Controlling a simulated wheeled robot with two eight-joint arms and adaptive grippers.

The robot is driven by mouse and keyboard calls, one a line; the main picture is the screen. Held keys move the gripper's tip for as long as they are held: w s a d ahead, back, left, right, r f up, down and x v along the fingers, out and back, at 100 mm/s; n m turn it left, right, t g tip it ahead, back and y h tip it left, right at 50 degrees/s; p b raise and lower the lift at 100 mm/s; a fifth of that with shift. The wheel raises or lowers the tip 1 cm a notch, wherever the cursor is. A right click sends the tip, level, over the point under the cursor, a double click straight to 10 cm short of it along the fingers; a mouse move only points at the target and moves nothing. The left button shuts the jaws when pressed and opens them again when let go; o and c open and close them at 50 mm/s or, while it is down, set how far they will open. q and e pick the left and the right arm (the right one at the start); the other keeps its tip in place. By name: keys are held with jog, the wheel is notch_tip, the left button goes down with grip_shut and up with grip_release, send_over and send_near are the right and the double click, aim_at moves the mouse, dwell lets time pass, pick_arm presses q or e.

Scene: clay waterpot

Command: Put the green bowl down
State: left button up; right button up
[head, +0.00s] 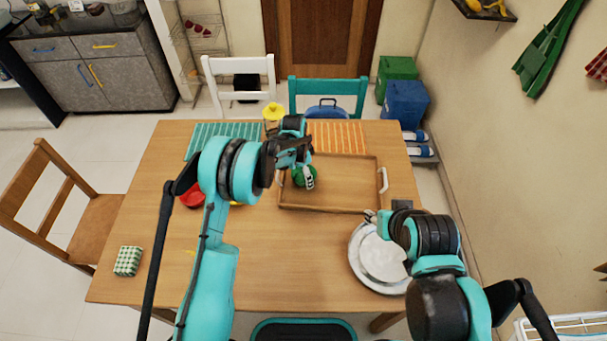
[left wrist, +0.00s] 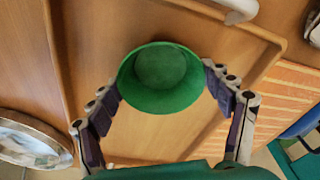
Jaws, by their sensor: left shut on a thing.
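The green bowl (head: 299,180) is at the left part of the wooden tray (head: 330,209) in the head view, partly covered by my gripper. In the left wrist view the bowl (left wrist: 160,77) shows its open inside, with the tray (left wrist: 85,60) behind it. My left gripper (head: 307,178) is shut on the bowl, with a finger at each side of it. I cannot tell whether the bowl touches the tray. My right gripper (head: 372,215) is near the plates' far edge; its fingers are too small to judge.
A red bowl (head: 190,197) is left of my left arm. A yellow-lidded jar (head: 272,120) stands behind the tray, between a green striped mat (head: 222,140) and an orange one (head: 338,136). The tray's right half is empty.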

pick_arm(q)
jog(key=shift+f, duration=0.2)
jog(key=o, duration=1.2)
jog(key=shift+c, duration=0.2)
jog(key=shift+r, duration=0.1)
